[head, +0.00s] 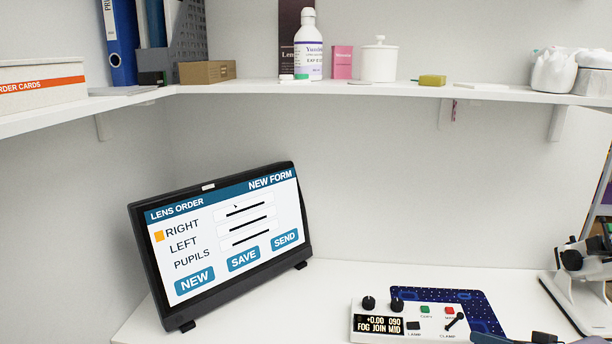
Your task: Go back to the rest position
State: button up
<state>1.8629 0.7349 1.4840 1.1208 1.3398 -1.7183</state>
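My gripper is not clearly in view, so I cannot see its fingers or what they may hold. Small dark shapes are cut off by the bottom edge at the lower right of the head view, and I cannot tell what they are. The monitor (187,316) stands tilted on the white desk (340,285). Its screen shows a lens order form with RIGHT, LEFT and PUPILS rows, an orange mark beside RIGHT, and NEW, SAVE and SEND buttons.
A control box (365,335) with knobs, buttons and a lever stands by a blue patterned mat (470,300). A microscope-like instrument (575,285) is at the right. The shelf (300,90) above holds a bottle (308,50), a white jar (379,65) and boxes. The desk's middle is clear.

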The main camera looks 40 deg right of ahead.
jog(key=w+a+r+m+g+y, duration=0.1)
jog(key=w+a+r+y, duration=0.15)
jog(key=w+a, duration=0.55)
jog(key=w+a+r+m+y+p, duration=0.1)
jog(key=w+a+r+m, duration=0.15)
jog(key=w, duration=0.95)
jog(key=w+a+r+g+y, duration=0.1)
jog(key=w+a+r, duration=0.2)
jog(key=w+a, duration=0.55)
jog(key=a+f+n+g+y+b, duration=0.1)
jog(key=a+f+g, duration=0.15)
jog(key=a, duration=0.35)
jog(key=a+f+n+g, duration=0.1)
jog(key=a+f+g, duration=0.1)
jog(key=a+f, duration=0.35)
jog(key=a+f+n+g+y+b, duration=0.1)
jog(key=a+f+n+g, duration=0.1)
jog(key=a, duration=0.6)
jog(key=s+a+f+n+g+h+b, duration=0.1)
jog(key=s+a+f+n+g+h, duration=0.1)
jog(key=s+a+f+n, duration=0.35)
jog(key=s+a+f+n+g+h+b, duration=0.1)
jog(key=s+a+f+n+g+h, duration=0.15)
jog(key=s+a, duration=0.5)
notch_tip(320, 180, up, 19)
jog(key=s+p, duration=0.1)
jog(key=p, duration=1.8)
jog(key=shift+r+m+t+y+p, duration=0.2)
jog(key=shift+m+t+y+p, duration=0.1)
jog(key=shift+m+t+p, duration=0.1)
